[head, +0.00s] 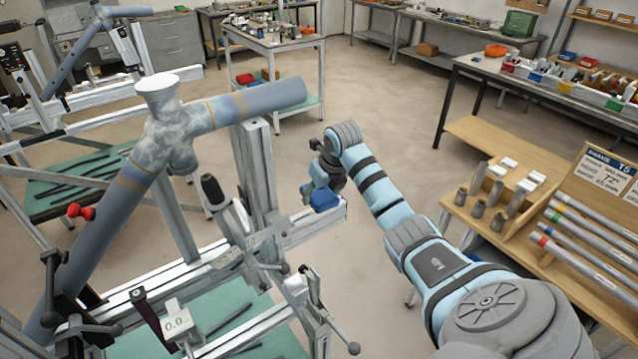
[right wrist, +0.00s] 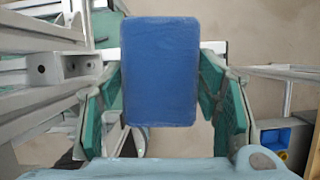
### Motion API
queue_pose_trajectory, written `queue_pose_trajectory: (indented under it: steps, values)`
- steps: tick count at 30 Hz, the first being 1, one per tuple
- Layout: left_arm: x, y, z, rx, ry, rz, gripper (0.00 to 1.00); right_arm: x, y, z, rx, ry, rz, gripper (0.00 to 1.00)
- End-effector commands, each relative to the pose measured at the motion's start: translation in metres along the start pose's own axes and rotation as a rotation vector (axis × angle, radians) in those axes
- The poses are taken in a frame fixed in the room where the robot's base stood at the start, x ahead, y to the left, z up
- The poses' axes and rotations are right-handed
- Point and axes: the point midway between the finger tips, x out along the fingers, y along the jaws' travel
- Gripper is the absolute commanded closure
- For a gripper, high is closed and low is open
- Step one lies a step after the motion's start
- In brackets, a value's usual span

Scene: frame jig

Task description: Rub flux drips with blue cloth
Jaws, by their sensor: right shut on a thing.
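The blue cloth (head: 324,200) is a folded, padded block in my right gripper (head: 322,178), to the right of the frame jig's post. In the right wrist view the cloth (right wrist: 160,70) sits between the two green-padded fingers of the right gripper (right wrist: 160,100), which are shut on it. The bicycle frame (head: 255,102) stands clamped in the jig, left of the cloth and apart from it. Its tube joint (head: 168,140) has whitish-grey, patchy smears and brownish bands nearby; single flux drips cannot be made out. My left gripper is not in view.
The metal jig (head: 258,170) with its post, rails and clamp handles fills the lower left. A wooden rack (head: 480,235) with tubes and lugs stands at the right. A tool cart (head: 275,45) is behind. Open floor (head: 370,110) lies beyond my right arm.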

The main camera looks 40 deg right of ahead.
Motion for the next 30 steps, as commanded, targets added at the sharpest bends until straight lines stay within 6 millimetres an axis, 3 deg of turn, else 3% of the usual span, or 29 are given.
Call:
queue_pose_trajectory:
  steps: [12, 26, 30]
  values:
    - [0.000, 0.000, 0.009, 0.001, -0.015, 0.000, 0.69, -0.028, -0.008, 0.006, 0.012, -0.001, -0.006, 0.69]
    - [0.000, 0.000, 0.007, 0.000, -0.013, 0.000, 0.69, -0.027, -0.008, 0.006, 0.011, 0.000, -0.005, 0.69]
    - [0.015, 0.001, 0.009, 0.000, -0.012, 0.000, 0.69, -0.013, -0.008, 0.001, 0.011, 0.000, -0.005, 0.69]
